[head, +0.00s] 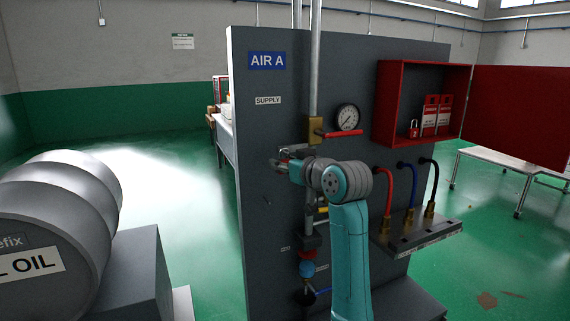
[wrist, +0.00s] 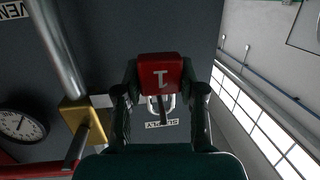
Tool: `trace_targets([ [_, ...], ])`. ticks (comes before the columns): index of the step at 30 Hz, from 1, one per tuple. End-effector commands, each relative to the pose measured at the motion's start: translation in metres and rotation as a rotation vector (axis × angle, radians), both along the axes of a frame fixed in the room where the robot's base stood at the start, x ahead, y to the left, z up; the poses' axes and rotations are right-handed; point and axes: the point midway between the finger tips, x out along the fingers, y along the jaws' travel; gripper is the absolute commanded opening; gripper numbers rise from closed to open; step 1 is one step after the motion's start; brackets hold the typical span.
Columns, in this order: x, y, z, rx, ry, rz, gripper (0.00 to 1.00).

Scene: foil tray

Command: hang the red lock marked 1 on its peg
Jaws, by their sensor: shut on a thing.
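The red lock marked 1 (wrist: 161,75) is between the fingers of my gripper (wrist: 160,88) in the wrist view. Its number appears upside down there, and a pale shackle shows just below the red body. A dark bar crosses in front of the shackle; I cannot tell what it is. I cannot make out the peg for certain in either view.
A pipe with a brass valve (head: 315,137) and red handle (head: 343,133) stands just right of my gripper. A gauge (head: 347,117), an open red cabinet (head: 424,66) with another red lock (head: 413,130) and tags, and coloured hoses are farther right. An oil drum (head: 60,225) is at left.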

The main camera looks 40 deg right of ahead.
Motion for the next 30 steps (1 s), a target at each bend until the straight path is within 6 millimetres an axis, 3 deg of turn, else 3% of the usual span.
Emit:
trace_targets([
  [13,-0.0001,0.0001,0.0,0.0,0.0,0.0,0.03],
  [14,-0.0001,0.0001,0.0,0.0,0.0,0.0,0.47],
  [17,-0.0001,0.0001,0.0,0.0,0.0,0.0,0.68],
  [30,-0.0092,0.001,0.0014,0.0,0.0,0.0,0.68],
])
